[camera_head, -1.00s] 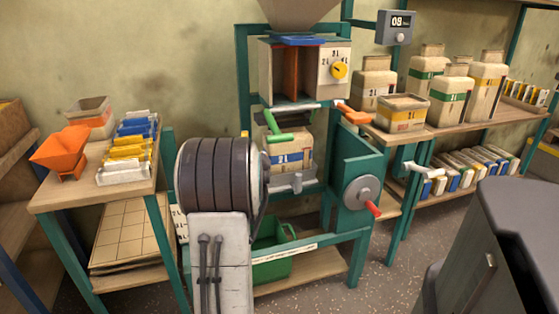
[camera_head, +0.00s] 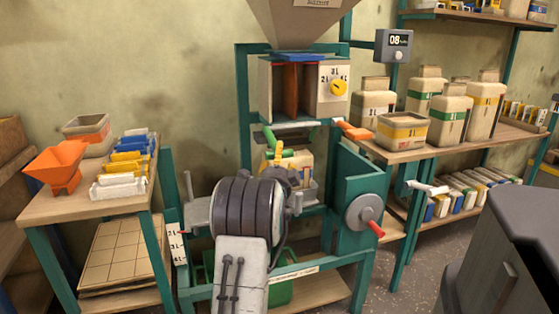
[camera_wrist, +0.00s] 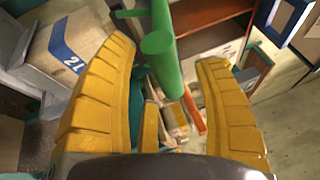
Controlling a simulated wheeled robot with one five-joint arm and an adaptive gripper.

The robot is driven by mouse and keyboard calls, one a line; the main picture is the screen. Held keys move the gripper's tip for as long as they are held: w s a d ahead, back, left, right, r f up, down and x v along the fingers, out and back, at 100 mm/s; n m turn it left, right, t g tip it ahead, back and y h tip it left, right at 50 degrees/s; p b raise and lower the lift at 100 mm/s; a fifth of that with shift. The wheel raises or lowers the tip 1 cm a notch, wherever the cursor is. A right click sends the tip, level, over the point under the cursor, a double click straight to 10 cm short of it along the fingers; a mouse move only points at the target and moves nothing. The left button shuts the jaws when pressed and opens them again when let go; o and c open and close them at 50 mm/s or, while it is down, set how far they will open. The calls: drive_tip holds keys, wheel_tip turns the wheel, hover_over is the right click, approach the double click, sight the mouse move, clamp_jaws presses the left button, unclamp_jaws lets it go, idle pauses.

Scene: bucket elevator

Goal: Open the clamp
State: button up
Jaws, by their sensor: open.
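The clamp shows as a green handle (camera_head: 269,140) on the front of the teal machine frame, under the box with the yellow dial. My gripper (camera_wrist: 166,62) is open and empty. In the head view my gripper (camera_head: 282,158) is at the clamp, partly hidden by my own arm.
An orange handle (camera_head: 353,131) sticks out right of the clamp. A crank wheel (camera_head: 364,213) with a red grip is lower right. A hopper (camera_head: 300,18) is above. Side tables hold an orange funnel (camera_head: 58,166) at left and several jars (camera_head: 482,108) at right.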

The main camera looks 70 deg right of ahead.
drive_tip(key=shift+w+d+r, duration=0.1)
drive_tip(key=shift+w+d, duration=0.05)
drive_tip(key=shift+d, duration=0.55)
clamp_jaws()
idle(0.4)
drive_tip(key=shift+r, duration=0.15)
drive_tip(key=shift+a+r+n+y+b, duration=0.15)
drive_tip(key=shift+r+y+b, duration=0.15)
drive_tip(key=shift+r, duration=0.25)
drive_tip(key=shift+a+r+n+y+b, duration=0.15)
drive_tip(key=shift+r+y+b, duration=0.15)
drive_tip(key=shift+r, duration=0.25)
wheel_tip(320, 180, up, 4)
drive_tip(key=n+y+p, duration=0.1)
drive_tip(key=y+p, duration=0.1)
drive_tip(key=p, duration=0.1)
drive_tip(key=shift+d+r+g+y, duration=0.1)
drive_tip(key=shift+r+g+y, duration=0.05)
drive_tip(key=shift+g+y, duration=0.25)
drive_tip(key=shift+w+d+r+p, duration=0.1)
drive_tip(key=shift+d+r+p, duration=0.1)
drive_tip(key=shift+r+p, duration=0.55)
drive_tip(key=shift+w+d+r+p, duration=0.1)
drive_tip(key=shift+d+r+p, duration=0.05)
drive_tip(key=shift+r+p, duration=0.6)
drive_tip(key=shift+r, duration=0.2)
